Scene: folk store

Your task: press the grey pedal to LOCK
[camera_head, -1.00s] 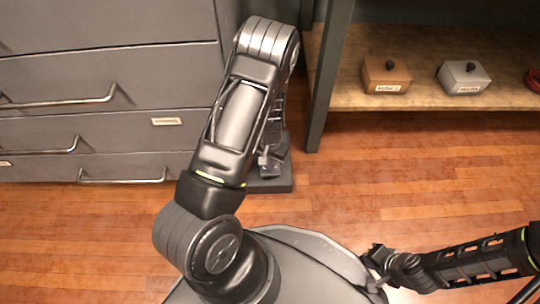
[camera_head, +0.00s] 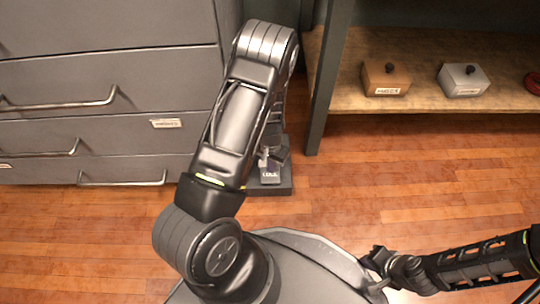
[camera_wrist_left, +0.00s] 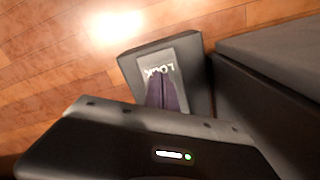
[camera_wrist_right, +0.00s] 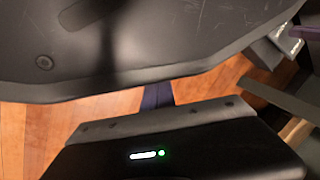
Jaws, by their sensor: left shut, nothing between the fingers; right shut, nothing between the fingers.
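The grey pedal (camera_head: 270,174) with a LOCK label is low on the floor beside the grey cabinet, just past my left arm, which hides part of it. In the left wrist view the pedal's light grey face (camera_wrist_left: 186,72) shows its LOCK lettering upside down. My left gripper's shut, purple fingertips (camera_wrist_left: 160,84) are over this face, right by the lettering; I cannot tell whether they touch it. In the head view the left forearm mostly hides this gripper. My right gripper (camera_head: 372,260) is shut and empty beside my base, far from the pedal; its fingers show in its wrist view (camera_wrist_right: 157,95).
The grey drawer cabinet (camera_head: 110,80) with metal handles is on the left. A wooden shelf (camera_head: 430,100) on the right holds a brown box (camera_head: 387,78), a grey box (camera_head: 464,79) and a red item (camera_head: 533,81). Wooden floor (camera_head: 400,180) in front is clear.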

